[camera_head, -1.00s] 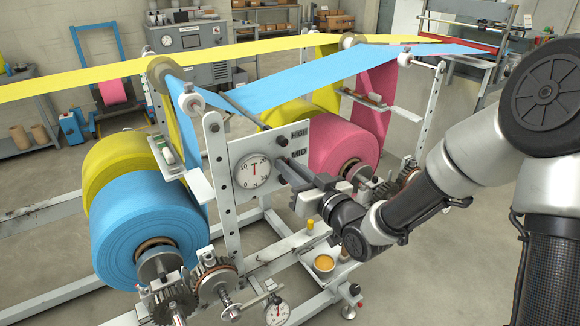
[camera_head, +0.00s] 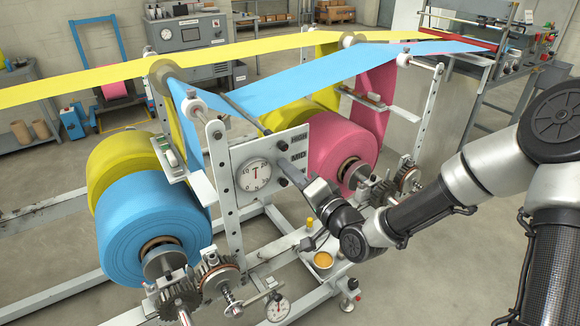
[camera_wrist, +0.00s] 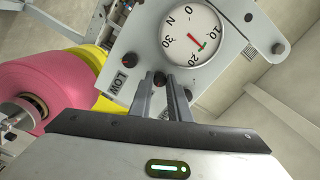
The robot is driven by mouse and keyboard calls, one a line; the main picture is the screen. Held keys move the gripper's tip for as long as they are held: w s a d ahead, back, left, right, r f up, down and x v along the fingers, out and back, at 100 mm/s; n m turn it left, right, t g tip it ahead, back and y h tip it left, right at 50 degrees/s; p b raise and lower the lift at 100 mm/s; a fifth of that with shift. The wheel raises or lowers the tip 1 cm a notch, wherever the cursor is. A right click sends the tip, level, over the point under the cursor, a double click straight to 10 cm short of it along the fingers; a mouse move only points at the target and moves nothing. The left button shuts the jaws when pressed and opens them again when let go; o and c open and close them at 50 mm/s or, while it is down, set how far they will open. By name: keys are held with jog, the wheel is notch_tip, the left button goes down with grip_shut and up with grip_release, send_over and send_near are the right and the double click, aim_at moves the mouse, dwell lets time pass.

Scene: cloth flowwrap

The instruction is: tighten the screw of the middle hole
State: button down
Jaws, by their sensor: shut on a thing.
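The white panel (camera_head: 262,148) on the upright carries a round dial (camera_head: 254,174) and the labels HIGH (camera_head: 299,138) and MID (camera_head: 298,156). Dark screw heads stand in a row beside the labels. My gripper (camera_head: 286,165) reaches the panel from the lower right, with its tips at the middle row by MID. In the wrist view, my gripper (camera_wrist: 161,77) is shut on the dark middle screw (camera_wrist: 160,78), between its fingertips. The screw by LOW (camera_wrist: 128,60) shows to its left and another screw (camera_wrist: 187,95) to its right. The fingers hide part of the panel.
A blue roll (camera_head: 150,225) and a yellow roll (camera_head: 115,160) stand left of the panel, a pink roll (camera_head: 340,150) right. A blue web (camera_head: 340,80) passes above.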

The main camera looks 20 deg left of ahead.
jog(key=m+p, duration=0.3)
jog(key=m, duration=0.9)
jog(key=shift+m, duration=0.3)
dwell(0.4)
jog(key=c, duration=1.9)
grip_release()
jog(key=shift+c, duration=0.2)
jog(key=shift+s+d, duration=0.1)
